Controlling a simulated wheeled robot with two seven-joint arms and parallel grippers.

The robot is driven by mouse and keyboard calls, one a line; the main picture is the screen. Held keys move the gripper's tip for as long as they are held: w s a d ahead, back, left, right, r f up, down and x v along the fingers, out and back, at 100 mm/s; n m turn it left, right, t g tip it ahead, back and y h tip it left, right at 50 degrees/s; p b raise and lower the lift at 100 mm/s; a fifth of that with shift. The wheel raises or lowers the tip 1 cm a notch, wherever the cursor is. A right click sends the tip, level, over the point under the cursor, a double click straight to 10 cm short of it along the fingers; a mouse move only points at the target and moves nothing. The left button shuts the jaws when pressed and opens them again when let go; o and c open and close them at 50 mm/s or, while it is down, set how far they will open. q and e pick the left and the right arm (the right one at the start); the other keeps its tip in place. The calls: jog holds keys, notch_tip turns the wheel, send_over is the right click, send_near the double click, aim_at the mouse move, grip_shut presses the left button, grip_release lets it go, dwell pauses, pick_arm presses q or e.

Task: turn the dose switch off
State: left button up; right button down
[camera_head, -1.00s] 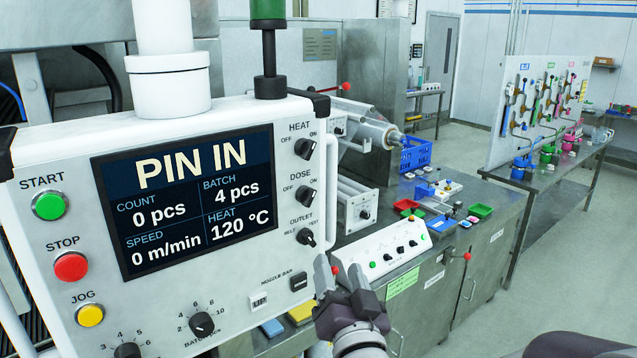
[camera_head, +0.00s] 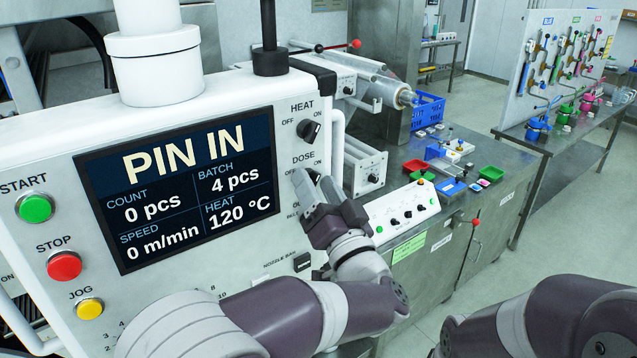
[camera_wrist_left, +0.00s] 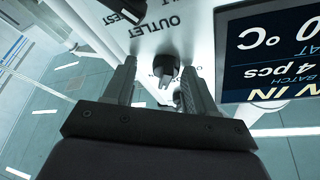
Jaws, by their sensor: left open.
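The dose switch (camera_wrist_left: 165,66) is a black rotary knob on the white control panel (camera_head: 240,100). In the head view it sits below the DOSE label and is mostly hidden by my left gripper (camera_head: 314,187). Its exact setting is hard to tell. In the wrist view, which is upside down, the knob stands between the two spread fingers of my left gripper (camera_wrist_left: 163,88), with gaps on both sides. The OUTLET label shows beyond it. My right gripper is out of view; only part of my right arm shows at lower right.
The black heat switch (camera_head: 308,130) is just above the dose switch. The display (camera_head: 180,190) reads PIN IN. A white handle (camera_head: 337,145) edges the panel on the right. A small white switch box (camera_head: 402,212) stands beyond.

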pick_arm(q)
jog(key=shift+s+a+r, duration=0.15)
jog(key=shift+s+r, duration=0.05)
jog(key=shift+s, duration=0.4)
jog(key=c, duration=0.5)
jog(key=shift+w, duration=0.15)
jog(key=c, duration=0.5)
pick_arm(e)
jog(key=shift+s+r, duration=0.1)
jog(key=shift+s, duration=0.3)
